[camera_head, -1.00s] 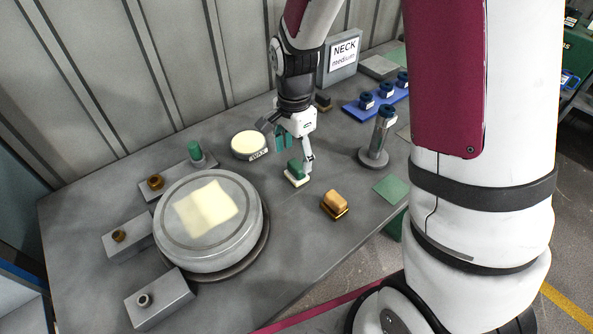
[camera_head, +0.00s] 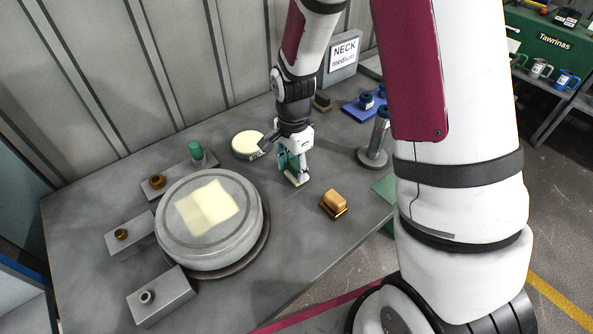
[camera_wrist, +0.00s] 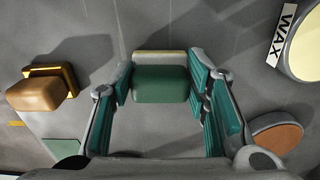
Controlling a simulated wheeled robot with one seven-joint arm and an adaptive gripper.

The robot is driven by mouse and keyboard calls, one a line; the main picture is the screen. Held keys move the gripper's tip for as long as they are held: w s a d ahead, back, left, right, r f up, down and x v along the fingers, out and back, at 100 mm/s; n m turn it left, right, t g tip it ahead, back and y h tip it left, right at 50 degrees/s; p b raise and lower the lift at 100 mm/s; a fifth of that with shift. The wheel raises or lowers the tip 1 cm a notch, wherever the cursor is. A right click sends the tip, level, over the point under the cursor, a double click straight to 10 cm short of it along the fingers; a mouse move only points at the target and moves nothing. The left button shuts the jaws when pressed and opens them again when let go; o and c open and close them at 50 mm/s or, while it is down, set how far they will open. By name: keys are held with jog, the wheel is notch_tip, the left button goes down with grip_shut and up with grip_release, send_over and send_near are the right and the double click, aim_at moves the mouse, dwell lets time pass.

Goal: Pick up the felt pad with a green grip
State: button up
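The felt pad with a green grip stands on the grey table, its pale base (camera_head: 298,182) showing below my gripper (camera_head: 292,170) in the head view. In the wrist view its green grip (camera_wrist: 160,85) is between my two teal-padded fingers, with a pale edge beyond it. My gripper is lowered around the grip, one finger on each side. The fingers look open, with narrow gaps beside the grip; whether either touches is hard to tell. In the head view the fingers hide most of the grip.
An orange-brown block (camera_head: 334,203) stands close by on the right. A round wax tin (camera_head: 247,144) is to the left, near my gripper. A grey post (camera_head: 375,147) stands on the right.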

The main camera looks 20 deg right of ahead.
aim_at(294, 166)
jog(key=shift+c, duration=0.6)
jog(key=shift+r, duration=0.3)
notch_tip(294, 166, up, 9)
jog(key=shift+r+b, duration=0.2)
jog(key=shift+b, duration=0.1)
jog(key=o, duration=0.4)
jog(key=shift+c, duration=0.6)
